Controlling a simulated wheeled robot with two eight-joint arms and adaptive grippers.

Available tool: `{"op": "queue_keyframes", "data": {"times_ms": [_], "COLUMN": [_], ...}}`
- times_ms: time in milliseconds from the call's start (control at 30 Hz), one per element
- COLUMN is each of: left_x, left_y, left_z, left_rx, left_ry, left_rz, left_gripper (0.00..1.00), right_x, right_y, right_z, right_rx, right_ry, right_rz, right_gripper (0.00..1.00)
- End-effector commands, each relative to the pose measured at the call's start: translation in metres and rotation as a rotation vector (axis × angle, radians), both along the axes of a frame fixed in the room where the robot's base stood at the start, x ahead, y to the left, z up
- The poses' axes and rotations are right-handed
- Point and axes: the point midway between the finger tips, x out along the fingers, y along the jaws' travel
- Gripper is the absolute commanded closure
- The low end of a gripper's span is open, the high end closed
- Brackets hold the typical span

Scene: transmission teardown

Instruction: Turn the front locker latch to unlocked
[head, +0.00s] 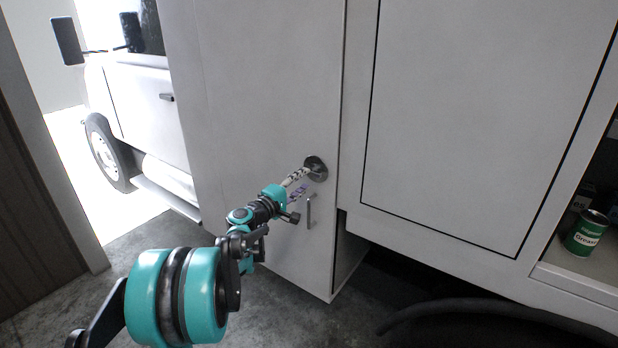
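The locker latch (318,167) is a round dark metal disc on the pale grey locker door (265,90), near the door's right edge. My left gripper (308,179) reaches up to it from the lower left. Its two slender fingers look apart, with a gap between them. The upper fingertip overlaps the latch's left side in the picture; I cannot tell whether it touches. The latch's lever or pointer position is too small and partly covered to read. My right gripper is not in view.
A thin vertical metal handle (309,211) sits on the door just below the latch. A large pale panel (460,120) is to the right. A green can (586,233) stands on an open shelf at far right. A white vehicle (135,100) is outside at left.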

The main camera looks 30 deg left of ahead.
Motion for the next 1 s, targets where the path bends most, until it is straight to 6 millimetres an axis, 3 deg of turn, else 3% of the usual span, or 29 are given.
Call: {"op": "queue_keyframes", "data": {"times_ms": [200, 400, 1000], "left_x": [-0.048, -0.070, -0.074], "left_y": [0.004, 0.005, 0.004], "left_z": [0.000, 0.000, 0.000], "left_rx": [0.000, 0.000, 0.001], "left_ry": [0.000, 0.000, 0.001], "left_rz": [0.002, -0.001, -0.002], "left_gripper": [0.61, 0.61, 0.61], "right_x": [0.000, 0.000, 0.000], "right_y": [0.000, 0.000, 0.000], "right_z": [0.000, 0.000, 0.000], "right_rx": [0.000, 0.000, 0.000], "right_ry": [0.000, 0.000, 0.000], "right_rz": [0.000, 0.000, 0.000], "right_gripper": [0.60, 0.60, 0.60]}}
